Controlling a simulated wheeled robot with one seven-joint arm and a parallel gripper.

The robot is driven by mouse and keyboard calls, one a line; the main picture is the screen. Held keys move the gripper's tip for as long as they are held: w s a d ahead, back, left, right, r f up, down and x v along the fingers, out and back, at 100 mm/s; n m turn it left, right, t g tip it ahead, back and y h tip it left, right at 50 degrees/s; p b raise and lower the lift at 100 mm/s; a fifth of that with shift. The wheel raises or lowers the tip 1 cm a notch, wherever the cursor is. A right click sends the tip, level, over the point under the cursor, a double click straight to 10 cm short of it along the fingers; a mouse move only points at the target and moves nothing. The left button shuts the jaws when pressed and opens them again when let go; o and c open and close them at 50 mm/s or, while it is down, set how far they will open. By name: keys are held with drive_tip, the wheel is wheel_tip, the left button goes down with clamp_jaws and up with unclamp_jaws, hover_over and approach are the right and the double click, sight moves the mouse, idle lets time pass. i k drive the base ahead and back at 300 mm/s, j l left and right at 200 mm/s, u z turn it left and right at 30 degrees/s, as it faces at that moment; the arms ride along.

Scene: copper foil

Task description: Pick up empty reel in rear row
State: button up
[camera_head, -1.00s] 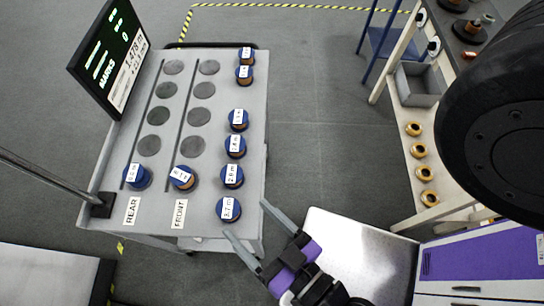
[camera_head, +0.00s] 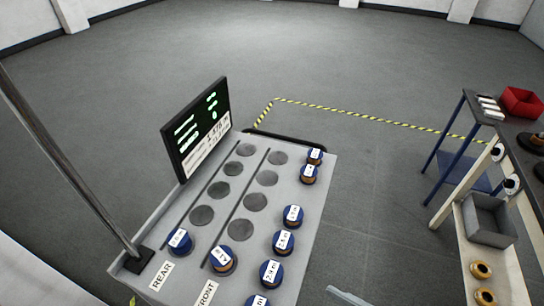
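The grey cart (camera_head: 318,205) has a REAR row and a FRONT row marked by labels. One blue reel (camera_head: 180,241) with a white tag stands in the rear row at the near end; no copper shows on it. A blue reel with some copper (camera_head: 223,260) stands at the near end of the front row. The dark round spots (camera_head: 202,216) behind both hold nothing. Of my gripper, only a grey finger piece (camera_head: 345,298) shows at the bottom edge, right of the cart and apart from the rear reel; the rest is out of view.
Several tagged blue reels (camera_head: 283,242) line the cart's right side. A display (camera_head: 196,128) and a slanted pole (camera_head: 65,160) stand at its left. At right is a bench with a grey bin (camera_head: 488,222) and copper rings (camera_head: 481,269). The floor between is clear.

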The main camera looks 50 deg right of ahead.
sight(178, 240)
drive_tip(key=i+j+z, duration=0.1)
drive_tip(key=j+z, duration=0.65)
drive_tip(key=j, duration=0.15)
drive_tip(key=j+z, duration=0.4)
drive_tip(key=k+j+z, duration=0.15)
drive_tip(key=j+z, duration=0.2)
drive_tip(key=j, duration=0.15)
drive_tip(key=k+j+z, duration=0.15)
drive_tip(key=j+z, duration=0.25)
drive_tip(key=k+j+z, duration=0.2)
drive_tip(key=j+z, duration=0.15)
